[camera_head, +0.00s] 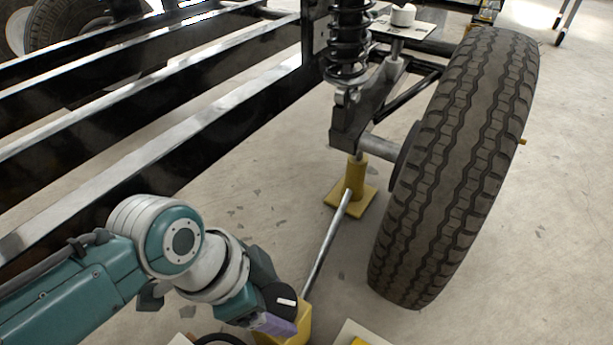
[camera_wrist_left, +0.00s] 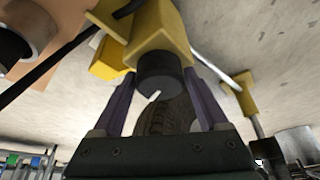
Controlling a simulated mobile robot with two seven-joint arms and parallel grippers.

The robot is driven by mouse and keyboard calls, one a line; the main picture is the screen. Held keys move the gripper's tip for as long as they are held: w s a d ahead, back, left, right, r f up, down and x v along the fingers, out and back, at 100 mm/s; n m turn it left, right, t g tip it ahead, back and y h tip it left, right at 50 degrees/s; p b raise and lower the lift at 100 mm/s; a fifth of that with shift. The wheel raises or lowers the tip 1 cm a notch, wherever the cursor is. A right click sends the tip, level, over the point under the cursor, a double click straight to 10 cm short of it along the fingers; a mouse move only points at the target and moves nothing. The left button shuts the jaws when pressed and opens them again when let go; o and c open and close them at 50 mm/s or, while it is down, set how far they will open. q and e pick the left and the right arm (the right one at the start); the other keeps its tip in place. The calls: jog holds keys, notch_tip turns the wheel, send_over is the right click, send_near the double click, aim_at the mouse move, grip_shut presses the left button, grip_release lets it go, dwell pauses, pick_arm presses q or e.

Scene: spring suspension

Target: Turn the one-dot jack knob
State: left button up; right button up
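A yellow jack box (camera_head: 298,323) sits at the bottom of the head view, partly hidden by my left gripper (camera_head: 285,325). In the left wrist view the box (camera_wrist_left: 160,28) carries a black round knob (camera_wrist_left: 160,72) with a short white mark on it. No dot marking can be made out. The purple fingers of my left gripper (camera_wrist_left: 160,88) stand on both sides of the knob, apparently with narrow gaps. A silver rod (camera_head: 325,245) runs from the box to a yellow jack (camera_head: 352,183) under the suspension arm. My right gripper is not in view.
A large tyre (camera_head: 455,165) stands to the right of the jack. A black coil spring (camera_head: 347,45) rises above it. Long dark frame rails (camera_head: 190,125) fill the left. A pale plate (camera_head: 358,333) lies at the bottom edge.

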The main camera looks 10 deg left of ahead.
pick_arm(q)
jog(key=c, duration=1)
jog(key=shift+o, duration=0.2)
jog(key=shift+a+m+g, duration=0.1)
jog(key=shift+m+g, duration=0.3)
jog(key=shift+m, duration=0.7)
jog(key=shift+f+m+g+b, duration=0.1)
jog(key=shift+m+g+b, duration=0.25)
jog(key=shift+m, duration=0.45)
jog(key=m+g+b, duration=0.1)
jog(key=m, duration=0.1)
jog(key=m+b, duration=0.1)
jog(key=m, duration=0.1)
jog(key=shift+m+g+h, duration=0.3)
jog(key=shift+m+g, duration=0.05)
jog(key=shift+m, duration=0.05)
